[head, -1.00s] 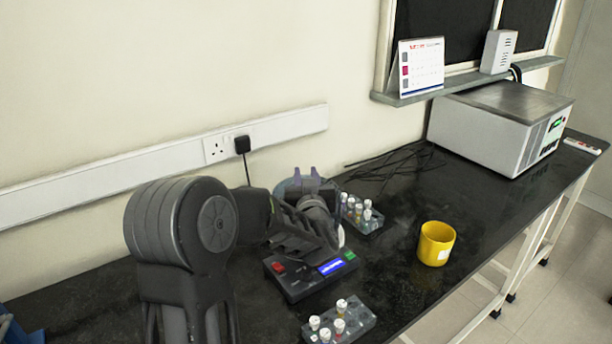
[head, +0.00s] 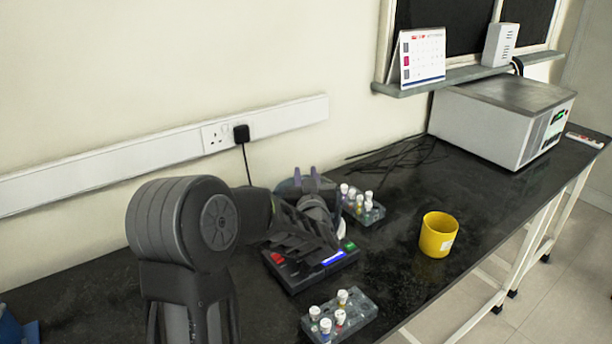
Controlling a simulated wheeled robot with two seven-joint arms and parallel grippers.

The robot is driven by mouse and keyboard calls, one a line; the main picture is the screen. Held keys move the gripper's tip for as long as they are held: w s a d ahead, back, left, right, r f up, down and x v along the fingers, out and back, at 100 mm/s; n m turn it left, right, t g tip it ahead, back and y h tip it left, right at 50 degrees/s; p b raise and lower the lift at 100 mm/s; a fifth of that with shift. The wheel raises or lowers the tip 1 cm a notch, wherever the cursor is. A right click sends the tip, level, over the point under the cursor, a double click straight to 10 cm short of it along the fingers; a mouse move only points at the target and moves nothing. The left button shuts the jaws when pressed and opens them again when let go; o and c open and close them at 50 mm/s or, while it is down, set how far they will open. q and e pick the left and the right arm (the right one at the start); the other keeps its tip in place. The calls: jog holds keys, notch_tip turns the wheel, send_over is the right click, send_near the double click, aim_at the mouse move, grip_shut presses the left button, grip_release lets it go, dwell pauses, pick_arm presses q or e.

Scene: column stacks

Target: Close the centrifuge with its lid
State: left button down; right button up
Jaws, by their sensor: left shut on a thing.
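The centrifuge (head: 298,283) stands on the dark bench, with a red button, a lit blue display and a green button on its front. Two purple prongs rise at its back. My left gripper (head: 322,214) is over the centrifuge and hides most of its top. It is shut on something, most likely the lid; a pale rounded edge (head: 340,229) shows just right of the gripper. I cannot tell whether the lid is seated or tilted. My right gripper is not in view.
A tube rack (head: 368,213) stands behind and right of the centrifuge, another tube rack (head: 362,310) in front. A yellow cup (head: 437,235) stands to the right. A large grey-white box device (head: 490,125) is at the far right. Black cables (head: 400,158) lie near the wall.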

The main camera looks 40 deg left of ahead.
pick_arm(q)
jog(key=shift+f+b, duration=0.55)
jog(key=shift+f, duration=0.15)
jog(key=shift+f, duration=0.2)
jog(key=c, duration=1.1)
grip_release()
jog(key=shift+o, duration=0.3)
jog(key=o, duration=0.4)
jog(key=shift+o, duration=0.2)
